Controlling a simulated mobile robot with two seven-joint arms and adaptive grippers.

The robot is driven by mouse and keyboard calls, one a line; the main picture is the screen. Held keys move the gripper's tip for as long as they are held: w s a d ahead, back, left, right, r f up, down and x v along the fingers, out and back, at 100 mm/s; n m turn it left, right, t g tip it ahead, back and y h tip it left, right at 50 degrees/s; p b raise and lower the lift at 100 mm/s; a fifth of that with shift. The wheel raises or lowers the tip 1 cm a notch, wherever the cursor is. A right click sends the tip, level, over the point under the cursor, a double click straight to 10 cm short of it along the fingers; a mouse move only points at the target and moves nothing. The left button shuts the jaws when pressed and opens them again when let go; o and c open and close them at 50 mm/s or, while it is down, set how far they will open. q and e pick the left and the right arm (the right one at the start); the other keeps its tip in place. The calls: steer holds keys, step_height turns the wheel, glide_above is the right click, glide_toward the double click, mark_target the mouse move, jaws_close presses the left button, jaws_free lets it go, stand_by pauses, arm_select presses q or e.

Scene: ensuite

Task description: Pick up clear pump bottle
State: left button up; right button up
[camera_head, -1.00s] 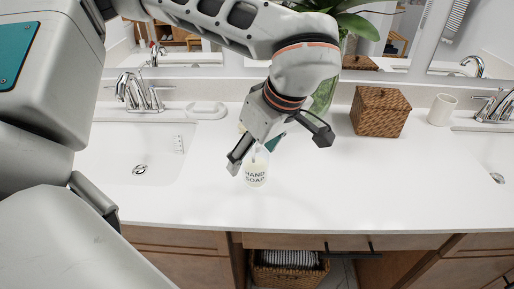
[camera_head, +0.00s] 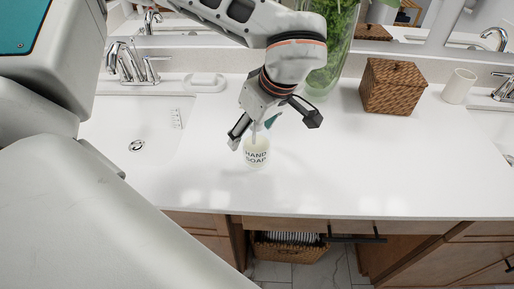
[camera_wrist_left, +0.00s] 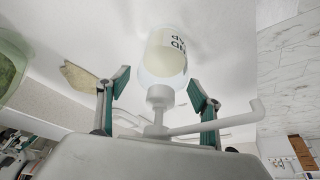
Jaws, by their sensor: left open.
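The clear pump bottle (camera_head: 257,155), labelled HAND SOAP with pale liquid inside, stands upright on the white counter. My left gripper (camera_head: 254,136) is right above it, pointing down, with its fingers open and apart around the pump top. In the left wrist view the bottle (camera_wrist_left: 166,62) lies between and beyond the two teal-padded fingertips of my left gripper (camera_wrist_left: 159,90). Its white pump head and long spout reach back toward the palm, the spout passing across the right finger. My left gripper hides part of the pump in the head view. My right gripper is not in view.
A glass vase with greenery (camera_head: 328,60) stands close behind my left wrist. A wicker box (camera_head: 392,87) and a white cup (camera_head: 458,86) stand at the right. A sink (camera_head: 130,135) with a faucet (camera_head: 131,66) is at the left. The counter right of the bottle is clear.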

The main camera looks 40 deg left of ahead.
arm_select(q)
steer(key=shift+a+f, duration=0.25)
steer(key=shift+f, duration=0.25)
steer(key=c, duration=1.6)
steer(key=shift+o, duration=0.2)
steer(key=shift+w+r, duration=0.1)
